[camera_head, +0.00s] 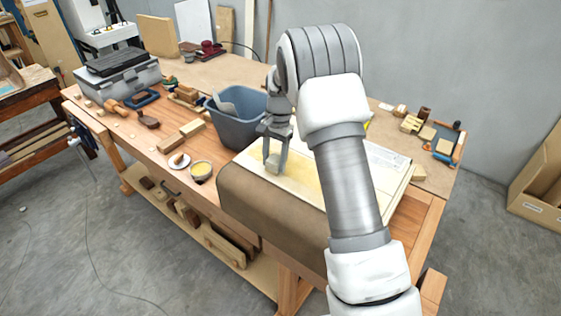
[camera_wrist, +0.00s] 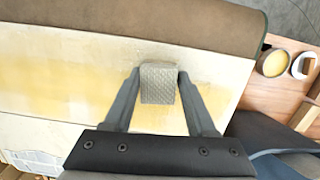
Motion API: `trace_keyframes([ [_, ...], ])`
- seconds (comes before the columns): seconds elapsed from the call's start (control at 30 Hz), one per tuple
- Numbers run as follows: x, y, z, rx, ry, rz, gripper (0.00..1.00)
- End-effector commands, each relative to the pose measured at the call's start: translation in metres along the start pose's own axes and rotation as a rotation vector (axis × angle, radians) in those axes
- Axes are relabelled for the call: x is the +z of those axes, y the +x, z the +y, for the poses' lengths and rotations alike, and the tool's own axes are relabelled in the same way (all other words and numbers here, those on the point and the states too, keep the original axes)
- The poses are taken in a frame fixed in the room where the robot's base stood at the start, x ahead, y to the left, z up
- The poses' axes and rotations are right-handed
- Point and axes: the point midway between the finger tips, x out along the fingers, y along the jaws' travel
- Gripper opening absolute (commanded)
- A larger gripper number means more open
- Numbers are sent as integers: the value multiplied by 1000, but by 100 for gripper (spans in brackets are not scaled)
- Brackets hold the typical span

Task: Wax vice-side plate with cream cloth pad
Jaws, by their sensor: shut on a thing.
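My gripper (camera_head: 271,150) is shut on the cream cloth pad (camera_wrist: 159,85), a small block with a quilted face. It holds the pad down at the left end of a pale plate (camera_head: 310,188), close to the brown cover; it appears to touch the surface. In the wrist view, the plate (camera_wrist: 70,60) has a broad, uneven yellow wax band, fading to paler wood near the pad and the end. A seam separates it from another pale panel (camera_wrist: 60,128). The yellow wax dish (camera_head: 201,171) stands left of the plate. My arm hides part of the plate's right side.
A brown cover (camera_head: 260,212) drapes over the bench front below the plate. A blue-grey bin (camera_head: 237,120) stands close behind and left of my gripper. Wood blocks (camera_head: 170,143) and tools crowd the left bench.

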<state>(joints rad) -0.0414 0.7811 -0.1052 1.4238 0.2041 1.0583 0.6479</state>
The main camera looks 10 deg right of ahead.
Motion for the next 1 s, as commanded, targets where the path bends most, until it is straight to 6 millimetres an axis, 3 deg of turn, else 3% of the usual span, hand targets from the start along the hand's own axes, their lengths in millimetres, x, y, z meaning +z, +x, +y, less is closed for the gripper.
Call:
trace_keyframes([
  [1.0,-4,0,-60,0,0,-1,12],
])
